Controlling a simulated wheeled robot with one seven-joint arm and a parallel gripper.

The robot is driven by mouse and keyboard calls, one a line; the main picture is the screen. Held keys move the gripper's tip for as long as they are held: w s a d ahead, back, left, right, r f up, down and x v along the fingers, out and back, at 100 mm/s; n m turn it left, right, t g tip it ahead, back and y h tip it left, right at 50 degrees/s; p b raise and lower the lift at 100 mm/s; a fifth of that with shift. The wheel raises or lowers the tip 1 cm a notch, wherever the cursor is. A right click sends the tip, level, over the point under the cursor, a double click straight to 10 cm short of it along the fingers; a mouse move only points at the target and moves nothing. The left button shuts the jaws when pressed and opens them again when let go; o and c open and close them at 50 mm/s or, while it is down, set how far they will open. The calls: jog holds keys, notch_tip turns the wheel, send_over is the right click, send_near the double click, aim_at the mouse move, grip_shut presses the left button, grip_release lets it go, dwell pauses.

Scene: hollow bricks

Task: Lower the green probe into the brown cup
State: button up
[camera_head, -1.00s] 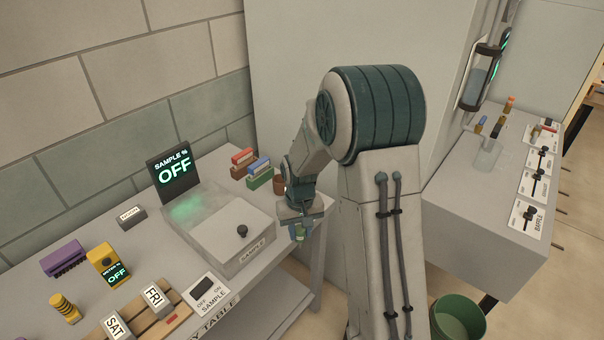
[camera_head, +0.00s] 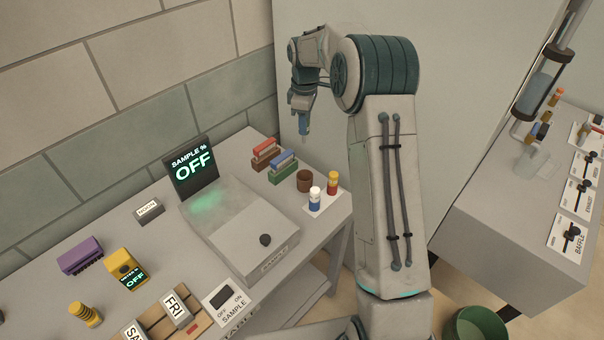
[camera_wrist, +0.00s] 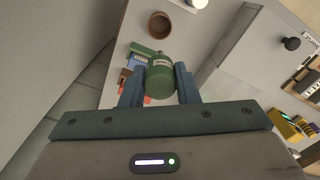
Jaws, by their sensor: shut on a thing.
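My gripper (camera_head: 304,128) is raised well above the far end of the table. In the wrist view my gripper (camera_wrist: 159,88) is shut on the green probe (camera_wrist: 160,82), which has a rounded body and a pale label. In the head view I cannot make out the probe at the fingertips. The brown cup (camera_head: 304,181) stands upright on the table, below the gripper and apart from it. In the wrist view the cup (camera_wrist: 159,25) shows its open round mouth, beyond the probe.
Two small vials, one blue and white (camera_head: 315,199) and one red and yellow (camera_head: 332,183), stand just right of the cup. Green (camera_head: 282,169) and red (camera_head: 265,154) racks are at its left. The grey sample box (camera_head: 240,230) lies nearer. Free air surrounds the gripper.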

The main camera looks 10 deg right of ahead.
notch_tip(320, 180, down, 10)
jog(key=b, duration=0.6)
jog(key=shift+b, duration=0.4)
jog(key=shift+d+r, duration=0.1)
jog(key=shift+f+b, duration=1.55)
jog(key=shift+f, duration=1)
jog(key=shift+f+b, duration=1.35)
jog(key=shift+f, duration=0.95)
jog(key=o, duration=1)
jog(key=shift+o, duration=0.2)
